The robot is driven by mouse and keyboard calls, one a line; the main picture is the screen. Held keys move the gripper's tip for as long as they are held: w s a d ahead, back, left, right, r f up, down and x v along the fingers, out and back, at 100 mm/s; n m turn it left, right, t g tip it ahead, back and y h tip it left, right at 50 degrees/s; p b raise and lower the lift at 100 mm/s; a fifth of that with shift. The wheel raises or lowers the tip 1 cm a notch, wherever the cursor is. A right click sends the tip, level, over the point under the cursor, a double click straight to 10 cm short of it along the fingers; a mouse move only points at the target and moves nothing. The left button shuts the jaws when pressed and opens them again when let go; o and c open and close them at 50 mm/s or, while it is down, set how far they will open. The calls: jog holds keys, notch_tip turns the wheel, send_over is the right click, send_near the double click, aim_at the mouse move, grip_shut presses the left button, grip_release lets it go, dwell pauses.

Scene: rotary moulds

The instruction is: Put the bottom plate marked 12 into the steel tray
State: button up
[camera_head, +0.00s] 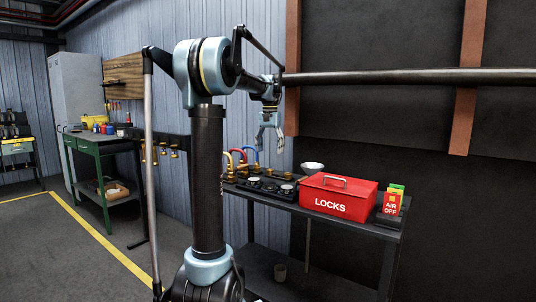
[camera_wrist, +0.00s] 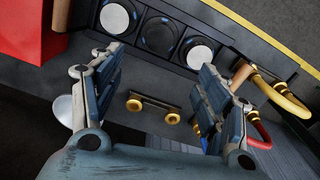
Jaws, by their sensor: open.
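A black rack (camera_head: 268,188) lies on the dark bench and holds round plates; it also shows in the wrist view (camera_wrist: 227,58). There, pale discs sit in the left seat (camera_wrist: 115,18) and right seat (camera_wrist: 200,54), while the middle seat (camera_wrist: 161,35) looks dark. No number 12 is legible, so I cannot tell which plate bears it. A shiny silver dish (camera_head: 312,166), possibly the steel tray, stands behind the red box and is partly hidden by my finger in the wrist view (camera_wrist: 64,111). My gripper (camera_head: 270,147) is open and empty, above the back of the bench.
A red LOCKS box (camera_head: 340,197) stands right of the rack, with an AIR OFF sign (camera_head: 392,204) beyond. Coloured curved hoses with brass ends (camera_head: 243,158) stand at the left. A small brass-ended fitting (camera_wrist: 153,107) shows between my fingers. A dark bar (camera_head: 420,77) crosses the wall.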

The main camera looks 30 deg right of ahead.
jog(key=shift+r, duration=2)
jog(key=s+a+f+n, duration=0.2)
jog(key=a+f, duration=0.2)
jog(key=a, duration=0.5)
jog(key=s+a+f+n+t, duration=0.1)
jog(key=s+a+f+n, duration=0.15)
jog(key=a, duration=0.75)
jog(key=s+a+f+n, duration=0.1)
jog(key=s+a+f, duration=0.25)
jog(key=a, duration=0.55)
jog(key=s+a+f+n, duration=0.2)
jog(key=s+a+f, duration=0.2)
jog(key=f, duration=0.3)
jog(key=s+a+f+n, duration=0.2)
jog(key=s+a+f, duration=0.3)
jog(key=s+f, duration=0.1)
jog(key=s+a+f+n+t, duration=0.1)
jog(key=s+a+f+n, duration=0.1)
jog(key=s+a+f, duration=0.3)
notch_tip(320, 180, down, 4)
jog(key=shift+s+a+f, duration=0.1)
jog(key=shift+s+a, duration=0.1)
jog(key=shift+a, duration=0.05)
